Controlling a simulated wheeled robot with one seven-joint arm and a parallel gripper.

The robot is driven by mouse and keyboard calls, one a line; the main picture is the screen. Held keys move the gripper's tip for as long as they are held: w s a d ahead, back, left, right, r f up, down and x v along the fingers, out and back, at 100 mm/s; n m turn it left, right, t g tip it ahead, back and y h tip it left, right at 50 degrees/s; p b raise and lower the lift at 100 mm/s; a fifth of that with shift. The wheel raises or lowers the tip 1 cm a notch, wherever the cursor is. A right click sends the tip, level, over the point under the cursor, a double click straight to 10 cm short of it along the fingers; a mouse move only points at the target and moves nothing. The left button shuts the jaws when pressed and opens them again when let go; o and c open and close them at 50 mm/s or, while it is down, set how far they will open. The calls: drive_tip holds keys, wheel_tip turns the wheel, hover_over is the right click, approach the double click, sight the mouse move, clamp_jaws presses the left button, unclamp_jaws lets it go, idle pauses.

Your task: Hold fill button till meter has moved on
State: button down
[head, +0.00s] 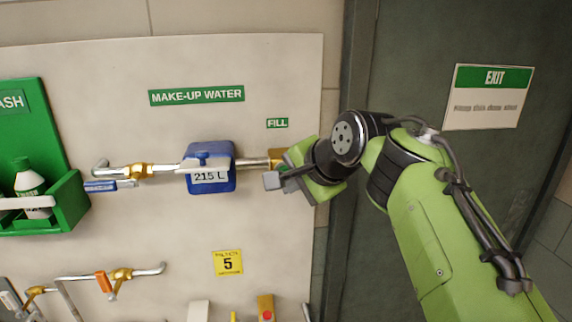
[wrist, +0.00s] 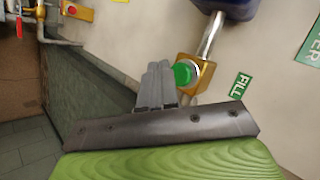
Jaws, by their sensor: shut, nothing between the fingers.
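The fill button is a round green cap (wrist: 183,74) on a brass block (wrist: 196,68) in the wrist view. In the head view my gripper hides the button, and only part of the brass block (head: 277,157) shows. The FILL label (head: 277,123) is above it. The blue meter (head: 210,168) is left of the block, joined by a pipe, and its display seems to read 215 L. My gripper (head: 272,181) is shut and empty. Its fingertips (wrist: 158,72) are right beside the green cap in the wrist view; I cannot tell whether they touch it.
A brass valve (head: 138,171) is on the pipe left of the meter. A green holder (head: 70,205) with a white bottle (head: 30,188) is at the far left. More pipes and a yellow tag (head: 228,263) are below. A dark door (head: 450,60) with an exit sign (head: 487,96) is at the right.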

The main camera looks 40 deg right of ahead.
drive_tip(key=shift+w+d, duration=0.15)
drive_tip(key=shift+w, duration=0.2)
drive_tip(key=shift+r, duration=0.1)
idle(1.7)
drive_tip(key=shift+w+d+p, duration=0.25)
drive_tip(key=shift+w+p, duration=0.1)
drive_tip(key=shift+p, duration=0.25)
drive_tip(key=shift+w+d+p, duration=0.3)
drive_tip(key=shift+w+p, duration=0.1)
drive_tip(key=shift+p, duration=0.25)
idle(4.6)
